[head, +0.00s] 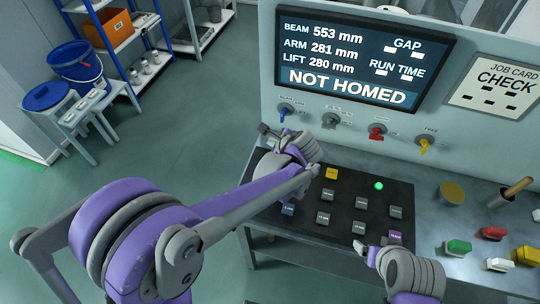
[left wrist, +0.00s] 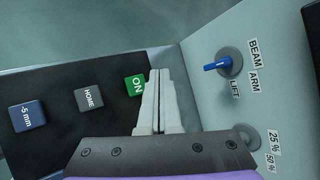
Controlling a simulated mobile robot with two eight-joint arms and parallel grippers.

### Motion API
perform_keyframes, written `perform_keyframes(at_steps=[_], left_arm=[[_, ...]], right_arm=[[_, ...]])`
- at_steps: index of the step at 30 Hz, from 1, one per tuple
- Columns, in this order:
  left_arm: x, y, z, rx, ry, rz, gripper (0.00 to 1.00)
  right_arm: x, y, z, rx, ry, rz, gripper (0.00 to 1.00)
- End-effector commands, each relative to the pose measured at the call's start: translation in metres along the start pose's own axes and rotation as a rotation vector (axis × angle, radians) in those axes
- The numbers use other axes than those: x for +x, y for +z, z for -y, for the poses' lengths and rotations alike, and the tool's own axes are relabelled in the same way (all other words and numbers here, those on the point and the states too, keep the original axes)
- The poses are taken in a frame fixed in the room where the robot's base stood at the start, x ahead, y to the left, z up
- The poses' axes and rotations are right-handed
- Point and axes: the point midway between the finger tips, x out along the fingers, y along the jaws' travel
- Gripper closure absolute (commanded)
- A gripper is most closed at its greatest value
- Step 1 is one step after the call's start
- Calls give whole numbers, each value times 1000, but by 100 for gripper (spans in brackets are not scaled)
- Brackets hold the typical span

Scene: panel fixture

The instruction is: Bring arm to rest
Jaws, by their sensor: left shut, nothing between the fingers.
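The panel screen (head: 362,60) reads BEAM 553 mm, ARM 281 mm, LIFT 280 mm and NOT HOMED. A blue selector knob (head: 285,112) sits below it; in the left wrist view the knob (left wrist: 216,65) is beside the labels BEAM, ARM and LIFT. The black keypad (head: 345,230) carries several buttons. The left wrist view shows a green ON button (left wrist: 135,85), a grey HOME button (left wrist: 89,97) and a blue -5 mm button (left wrist: 28,116). My left gripper (left wrist: 158,75) is shut and empty, its tips beside ON. My right gripper (head: 370,252) is near the keypad's front right; its jaws are unclear.
A job card (head: 497,86) hangs at right. Coloured blocks (head: 459,248) and a wooden-handled tool (head: 511,193) lie right of the keypad. Blue shelving and buckets (head: 75,65) stand far left.

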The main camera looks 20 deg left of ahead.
Motion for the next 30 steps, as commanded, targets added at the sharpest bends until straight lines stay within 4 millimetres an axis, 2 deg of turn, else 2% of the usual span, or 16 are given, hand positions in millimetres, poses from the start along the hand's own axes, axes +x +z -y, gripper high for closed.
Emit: perform_keyframes(at_steps=[22, 26, 30], left_arm=[[-2, 4, -5, -30, 7, -7, 100], [-15, 22, -25, -190, 44, -50, 100], [-42, 47, -68, -515, 123, -127, 100]], right_arm=[[1, 1, 0, 0, 0, 1, 15], [1, 1, 0, 0, 0, 1, 15], [1, 1, 0, 0, 0, 1, 15]])
